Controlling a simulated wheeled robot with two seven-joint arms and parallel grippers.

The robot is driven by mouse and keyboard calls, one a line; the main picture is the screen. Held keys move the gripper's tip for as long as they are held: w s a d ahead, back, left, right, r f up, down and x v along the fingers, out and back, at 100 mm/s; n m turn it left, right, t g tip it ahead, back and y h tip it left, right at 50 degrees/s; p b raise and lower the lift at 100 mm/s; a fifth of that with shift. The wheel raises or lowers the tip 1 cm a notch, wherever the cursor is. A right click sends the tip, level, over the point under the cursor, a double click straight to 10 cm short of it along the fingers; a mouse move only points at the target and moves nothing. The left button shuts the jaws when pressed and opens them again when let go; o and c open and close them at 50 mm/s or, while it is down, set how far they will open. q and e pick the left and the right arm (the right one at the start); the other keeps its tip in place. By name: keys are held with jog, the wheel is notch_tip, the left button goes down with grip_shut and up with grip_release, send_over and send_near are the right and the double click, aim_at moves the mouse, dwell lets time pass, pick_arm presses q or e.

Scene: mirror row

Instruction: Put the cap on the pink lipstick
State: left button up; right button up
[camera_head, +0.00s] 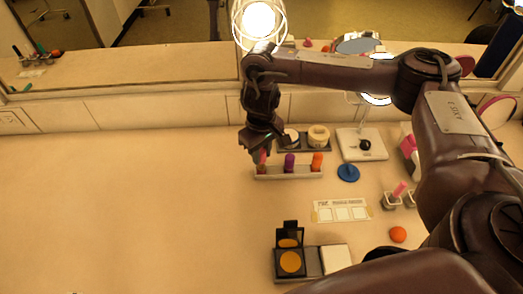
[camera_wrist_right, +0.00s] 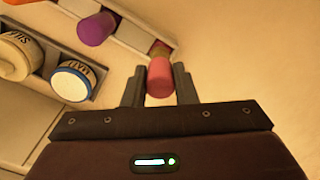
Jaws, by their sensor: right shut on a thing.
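My right gripper (camera_head: 260,150) is over the left end of a pale rack (camera_head: 290,174). It is shut on a pink cap (camera_wrist_right: 159,76), which shows between the fingers in the wrist view and partly below them in the head view. I cannot tell whether the cap is still in its slot or just above it. A purple cap (camera_head: 290,162) and an orange cap (camera_head: 317,161) stand in the same rack. The pink lipstick (camera_head: 399,188) stands upright and bare in a small holder at the right. My left gripper is out of view.
Behind the rack is a tray with round jars (camera_head: 318,137). A blue disc (camera_head: 348,173), a white label card (camera_head: 342,210), an orange ball (camera_head: 398,234) and an open compact (camera_head: 290,260) lie around. A mirror and bulb (camera_head: 258,20) stand behind. The left counter is clear.

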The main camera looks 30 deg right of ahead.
jog(key=shift+f+p, duration=0.3)
jog(key=shift+f, duration=0.5)
dwell(1.2)
jog(key=shift+f+p, duration=0.5)
dwell(1.0)
jog(key=o, duration=1.5)
